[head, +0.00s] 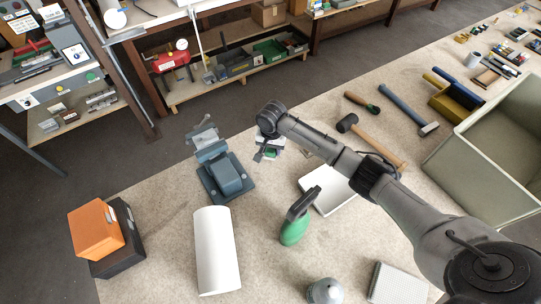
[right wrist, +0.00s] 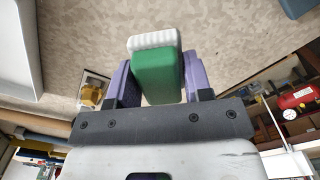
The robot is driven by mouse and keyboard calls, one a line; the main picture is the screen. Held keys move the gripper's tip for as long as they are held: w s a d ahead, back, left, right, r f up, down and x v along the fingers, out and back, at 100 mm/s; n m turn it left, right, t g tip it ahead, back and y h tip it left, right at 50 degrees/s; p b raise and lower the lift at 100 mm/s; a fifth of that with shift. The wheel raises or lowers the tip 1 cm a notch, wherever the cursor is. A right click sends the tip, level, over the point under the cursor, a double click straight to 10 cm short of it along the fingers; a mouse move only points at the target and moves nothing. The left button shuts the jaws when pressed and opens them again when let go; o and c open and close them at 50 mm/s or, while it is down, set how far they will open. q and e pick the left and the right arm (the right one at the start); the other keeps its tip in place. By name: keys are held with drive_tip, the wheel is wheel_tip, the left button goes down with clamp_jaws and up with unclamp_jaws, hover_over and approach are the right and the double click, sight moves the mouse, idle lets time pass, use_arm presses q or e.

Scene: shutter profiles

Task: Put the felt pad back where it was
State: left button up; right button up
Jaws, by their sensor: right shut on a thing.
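The felt pad (right wrist: 156,72), a green block with a white ribbed layer along one edge, is between the purple fingers of my right gripper (right wrist: 157,82). The gripper is shut on it, with the white edge facing outward. In the head view my right gripper (head: 268,153) is over the bench, just right of the blue-grey vise (head: 226,177). A small patch of green shows there; most of the pad is hidden by the wrist. My left gripper is not in view.
On the bench (head: 160,215) are a white roll (head: 216,250), a green spray bottle (head: 295,222), a white tray (head: 328,190), an orange box (head: 95,229) and a mallet (head: 372,140). A large grey-green crate (head: 480,115) stands at right. Bench left of the vise is clear.

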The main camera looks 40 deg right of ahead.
sight(271, 155)
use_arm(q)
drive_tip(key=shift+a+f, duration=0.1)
use_arm(e)
drive_tip(key=shift+w+a+f, duration=0.1)
drive_tip(key=shift+w+f, duration=0.05)
drive_tip(key=shift+f, duration=0.05)
use_arm(q)
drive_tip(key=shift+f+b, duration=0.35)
drive_tip(key=shift+b, duration=0.05)
use_arm(e)
wheel_tip(271, 155, down, 4)
drive_tip(key=shift+r, duration=0.15)
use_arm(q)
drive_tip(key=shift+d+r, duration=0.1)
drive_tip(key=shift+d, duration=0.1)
use_arm(e)
drive_tip(key=o, duration=0.9)
drive_tip(key=shift+f, duration=0.2)
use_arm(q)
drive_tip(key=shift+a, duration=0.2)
use_arm(e)
drive_tip(key=shift+r, duration=0.1)
